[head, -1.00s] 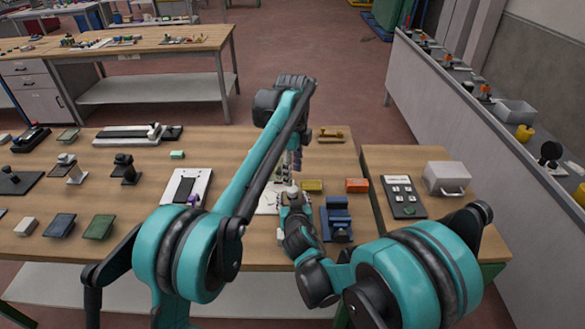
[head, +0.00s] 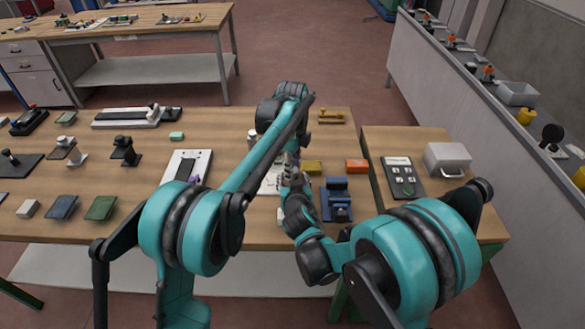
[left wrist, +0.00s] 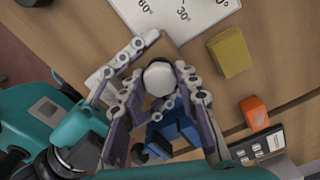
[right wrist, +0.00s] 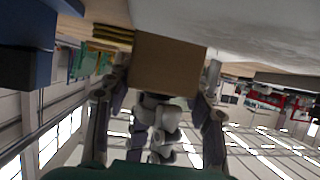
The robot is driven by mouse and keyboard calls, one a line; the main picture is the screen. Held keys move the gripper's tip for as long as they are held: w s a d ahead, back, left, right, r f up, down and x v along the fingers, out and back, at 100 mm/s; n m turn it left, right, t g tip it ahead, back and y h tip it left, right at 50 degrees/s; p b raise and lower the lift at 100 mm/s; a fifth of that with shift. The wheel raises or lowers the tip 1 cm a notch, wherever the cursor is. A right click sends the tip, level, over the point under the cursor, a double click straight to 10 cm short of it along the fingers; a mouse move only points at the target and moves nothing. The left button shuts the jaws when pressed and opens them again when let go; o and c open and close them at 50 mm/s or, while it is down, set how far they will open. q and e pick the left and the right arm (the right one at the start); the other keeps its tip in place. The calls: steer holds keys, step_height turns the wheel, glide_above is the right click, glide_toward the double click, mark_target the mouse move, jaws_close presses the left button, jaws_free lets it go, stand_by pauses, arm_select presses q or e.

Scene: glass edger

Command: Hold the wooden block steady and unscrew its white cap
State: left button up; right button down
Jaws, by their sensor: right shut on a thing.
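The white cap (left wrist: 160,77) shows in the left wrist view, between the spread fingers of my left gripper (left wrist: 161,88). These fingers stand on both sides of the cap; whether either touches it is unclear. In the right wrist view the wooden block (right wrist: 169,65) is a plain brown box between the fingers of my right gripper (right wrist: 162,88), which is shut on it. Parts of the left gripper show below the block there. In the head view both grippers meet over the table and largely hide the block and cap.
A white angle-marked sheet (left wrist: 185,12) lies close by on the wooden table. A yellow block (left wrist: 230,52), an orange block (left wrist: 254,112) and a blue fixture (head: 336,199) stand to the right.

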arm_select(q)
steer(key=n, duration=0.3)
jaws_close()
steer(key=n, duration=2.6)
steer(key=shift+r, duration=0.15)
steer(key=shift+r, duration=1)
